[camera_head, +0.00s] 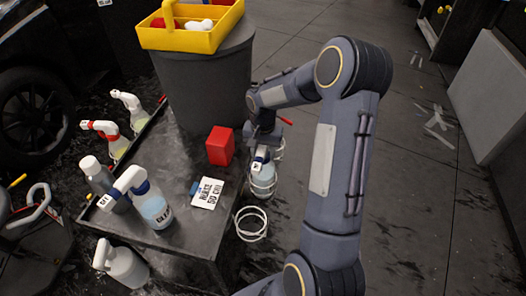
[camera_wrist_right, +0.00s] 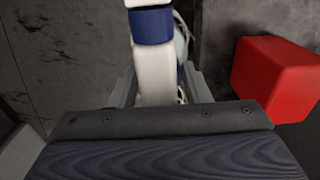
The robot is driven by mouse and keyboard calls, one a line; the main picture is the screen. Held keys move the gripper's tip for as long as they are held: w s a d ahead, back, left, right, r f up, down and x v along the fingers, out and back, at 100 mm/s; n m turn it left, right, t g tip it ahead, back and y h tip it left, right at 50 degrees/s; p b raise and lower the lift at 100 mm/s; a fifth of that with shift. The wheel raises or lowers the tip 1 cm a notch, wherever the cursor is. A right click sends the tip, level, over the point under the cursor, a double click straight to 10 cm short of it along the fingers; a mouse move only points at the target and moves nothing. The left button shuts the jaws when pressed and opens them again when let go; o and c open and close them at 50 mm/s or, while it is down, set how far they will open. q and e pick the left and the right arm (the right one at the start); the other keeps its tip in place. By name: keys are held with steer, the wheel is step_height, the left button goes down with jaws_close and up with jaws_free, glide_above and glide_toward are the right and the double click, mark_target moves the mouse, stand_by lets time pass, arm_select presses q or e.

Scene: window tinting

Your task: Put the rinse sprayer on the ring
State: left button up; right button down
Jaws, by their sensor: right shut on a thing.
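My right gripper (camera_head: 264,138) is at the right side of the cart, shut on a white-headed sprayer (camera_head: 263,180) with a pale blue bottle. The sprayer hangs roughly upright among the white wire loops of a ring (camera_head: 277,152) on the cart's side. I cannot tell whether the ring bears its weight. In the right wrist view the sprayer's white part and blue collar (camera_wrist_right: 152,27) show between the fingers (camera_wrist_right: 156,88). A second, empty white wire ring (camera_head: 251,224) is nearer on the same side. My left gripper is not in view.
The dark cart top (camera_head: 178,180) holds a red box (camera_head: 220,146), a lettered white card (camera_head: 207,193) and another blue-collared sprayer (camera_head: 153,205). More bottles stand along its left side. A grey bin (camera_head: 205,85) with a yellow tray (camera_head: 192,38) stands behind. Floor at right is mostly clear.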

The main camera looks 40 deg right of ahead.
steer(key=shift+f, duration=0.1)
steer(key=c, duration=0.8)
jaws_free()
steer(key=shift+o, duration=0.2)
step_height(320, 180, up, 12)
steer(key=shift+r+p, duration=0.1)
steer(key=shift+p, duration=0.6)
steer(key=s+a+r+n+t+y, duration=0.2)
steer(key=s+a+r+n+t, duration=0.15)
steer(key=s+a+r, duration=0.5)
steer(key=s+a+f+n+t+y, duration=0.1)
steer(key=s+a+f+n+t, duration=0.1)
steer(key=s+a+n, duration=0.3)
steer(key=s+a+f, duration=0.1)
steer(key=s+a, duration=0.3)
steer(key=s, duration=0.4)
steer(key=shift+y, duration=0.4)
steer(key=shift+a, duration=0.1)
